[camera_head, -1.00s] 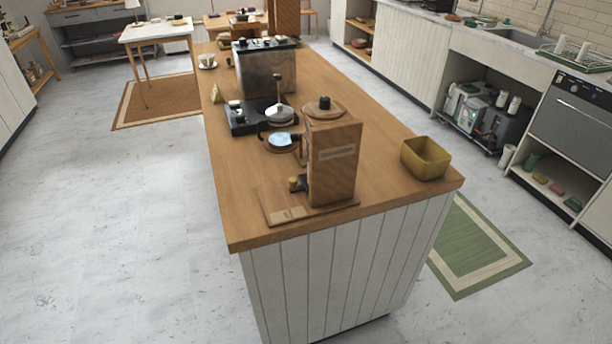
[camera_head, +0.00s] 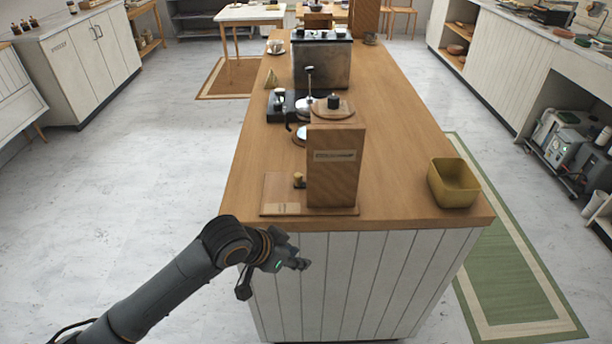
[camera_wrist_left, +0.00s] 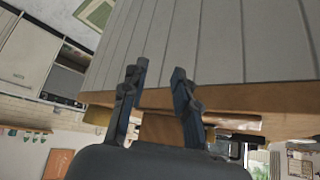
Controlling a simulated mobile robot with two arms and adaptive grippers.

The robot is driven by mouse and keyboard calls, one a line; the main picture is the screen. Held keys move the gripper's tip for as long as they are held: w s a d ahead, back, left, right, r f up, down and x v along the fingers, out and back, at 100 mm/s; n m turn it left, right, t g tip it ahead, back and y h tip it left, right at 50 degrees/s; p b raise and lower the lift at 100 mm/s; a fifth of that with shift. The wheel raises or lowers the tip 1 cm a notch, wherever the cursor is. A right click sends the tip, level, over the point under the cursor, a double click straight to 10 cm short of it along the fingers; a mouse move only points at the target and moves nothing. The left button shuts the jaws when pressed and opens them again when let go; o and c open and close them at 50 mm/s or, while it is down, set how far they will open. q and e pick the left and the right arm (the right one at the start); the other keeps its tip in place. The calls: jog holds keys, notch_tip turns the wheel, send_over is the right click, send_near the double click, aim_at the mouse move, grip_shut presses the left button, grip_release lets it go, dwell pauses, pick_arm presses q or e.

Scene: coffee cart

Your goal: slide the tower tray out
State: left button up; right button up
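The wooden tower (camera_head: 336,170) stands upright near the front edge of the counter. A flat wooden tray-like board (camera_head: 281,209) with a pale label lies at its base and reaches out to the left. A small dark knob with a tan top (camera_head: 298,180) sits beside the tower, above the board. My left gripper (camera_head: 287,262) is in front of the counter, below its edge and apart from the tower. In the left wrist view its two fingers (camera_wrist_left: 155,80) are spread with nothing held between them; part of a wooden body (camera_wrist_left: 160,127) shows behind. My right gripper is not in view.
The counter (camera_head: 400,140) has a yellow bin (camera_head: 454,184) at its front right corner. A black scale-like device (camera_head: 282,106), a kettle-like vessel and a metal box (camera_head: 322,65) stand behind the tower.

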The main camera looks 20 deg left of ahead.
pick_arm(q)
jog(key=w+a+r, duration=0.4)
jog(key=w+r, duration=0.2)
jog(key=r, duration=0.1)
jog(key=n+t, duration=0.1)
send_near(297, 175)
jog(key=p+x, duration=0.1)
jog(key=x, duration=0.9)
jog(key=shift+w+d+f, duration=0.1)
jog(key=shift+f, duration=0.05)
grip_shut()
